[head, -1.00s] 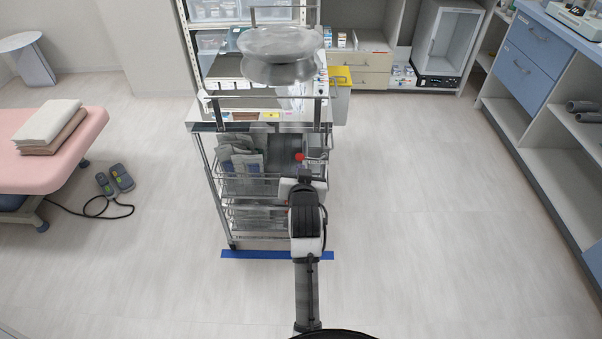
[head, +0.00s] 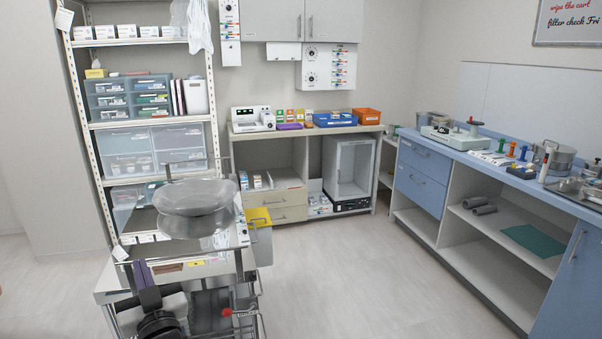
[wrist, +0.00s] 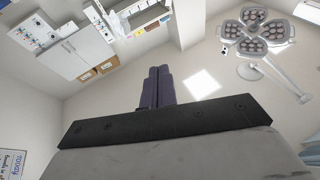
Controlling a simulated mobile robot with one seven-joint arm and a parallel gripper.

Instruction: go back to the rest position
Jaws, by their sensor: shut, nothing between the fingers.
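My gripper (head: 139,272) is at the lower left of the head view, in front of the steel cart (head: 105,283). Its two dark purple fingers (wrist: 158,86) stand side by side and together in the wrist view, with nothing between them. The wrist view faces up at the wall cabinets, the ceiling and a surgical lamp (wrist: 257,32). My dark arm link shows just below the gripper in the head view. Whether the gripper touches the cart cannot be told.
The cart bears a wide metal basin (head: 193,197) and has a yellow bin (head: 258,217) at its side. Shelving (head: 100,150) stands behind it. A blue-topped counter (head: 480,160) runs along the right. The floor (head: 370,275) between cart and counter is clear.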

